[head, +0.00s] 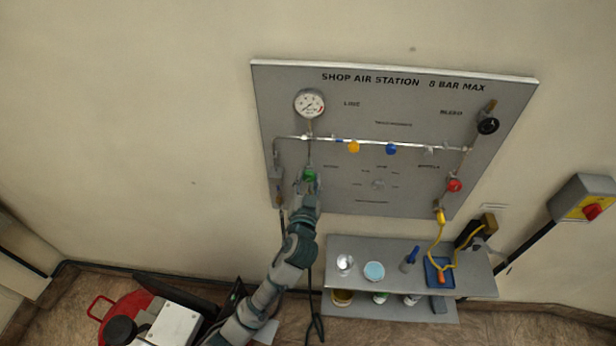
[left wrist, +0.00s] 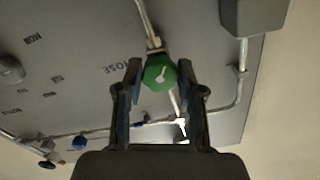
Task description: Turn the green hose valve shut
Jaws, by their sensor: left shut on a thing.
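The green hose valve (head: 310,175) is on the left part of the grey panel (head: 420,100), below the round gauge. In the left wrist view the green knob (left wrist: 159,73) sits between my left gripper's fingertips, with a white pointer mark on its face. My left gripper (head: 307,184) reaches up to it from below and is shut on the knob. In the left wrist view the two fingers of the left gripper (left wrist: 160,85) stand on either side of the knob. My right gripper is not in view.
Yellow (head: 353,146), blue (head: 391,149), red (head: 454,185) and black (head: 488,126) knobs are on the panel. A gauge (head: 309,103) is above the green knob. A shelf (head: 340,309) with jars and a blue tray (head: 428,273) stands below. A red-and-yellow switch box (head: 572,198) is right.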

